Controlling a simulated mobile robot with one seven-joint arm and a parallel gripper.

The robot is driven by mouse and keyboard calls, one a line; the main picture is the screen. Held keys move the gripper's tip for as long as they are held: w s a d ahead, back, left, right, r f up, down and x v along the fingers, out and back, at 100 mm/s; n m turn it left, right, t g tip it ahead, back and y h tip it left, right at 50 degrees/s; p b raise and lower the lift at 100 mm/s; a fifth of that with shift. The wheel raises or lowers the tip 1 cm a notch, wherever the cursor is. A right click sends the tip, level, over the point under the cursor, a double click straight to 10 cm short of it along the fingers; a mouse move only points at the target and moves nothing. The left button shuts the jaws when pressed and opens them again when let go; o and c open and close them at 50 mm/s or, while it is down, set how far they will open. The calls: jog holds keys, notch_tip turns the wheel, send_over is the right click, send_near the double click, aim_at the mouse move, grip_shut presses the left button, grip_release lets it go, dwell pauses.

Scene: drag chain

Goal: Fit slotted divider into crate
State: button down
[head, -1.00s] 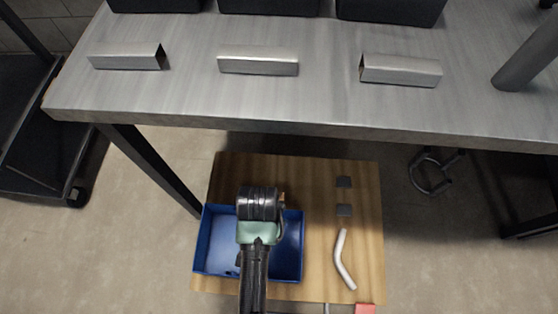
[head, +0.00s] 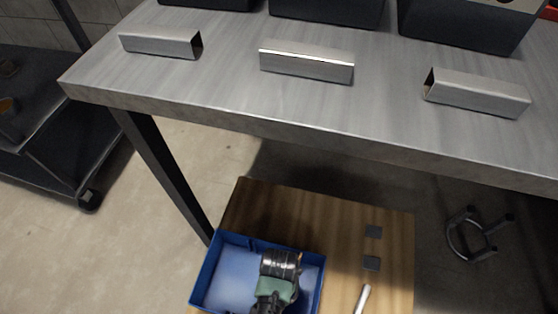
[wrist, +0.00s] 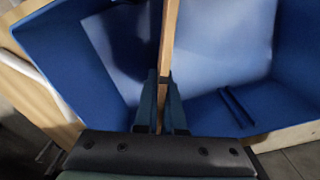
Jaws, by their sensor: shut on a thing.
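The blue crate (head: 228,238) stands on a wooden board, seen from above in the head view; its blue wall and floor fill much of the wrist view (wrist: 60,55). My gripper (wrist: 161,88) is over the crate, its two dark fingers shut on a thin wooden strip, the edge of the divider (wrist: 168,40). The divider runs away from the fingers, seen nearly edge-on. Its slots and lower edge are not visible, and I cannot tell whether it touches the crate floor. A pair of dark blue parallel ribs (wrist: 238,107) lies on the crate floor to the right.
The wooden board (head: 340,215) carries two dark square pads (head: 372,248) and a pale tube (head: 362,299) right of the crate. A metal-topped table (head: 215,85) with metal channels (head: 306,61) and dark bins (head: 465,25) stands beyond. A table leg (head: 165,175) is close behind the crate's left corner.

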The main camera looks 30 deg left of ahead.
jog(key=shift+f, duration=0.35)
jog(key=shift+f, duration=0.15)
jog(key=c, duration=1)
grip_release()
notch_tip(320, 180, up, 12)
jog(key=p, duration=0.7)
jog(key=shift+r, duration=0.25)
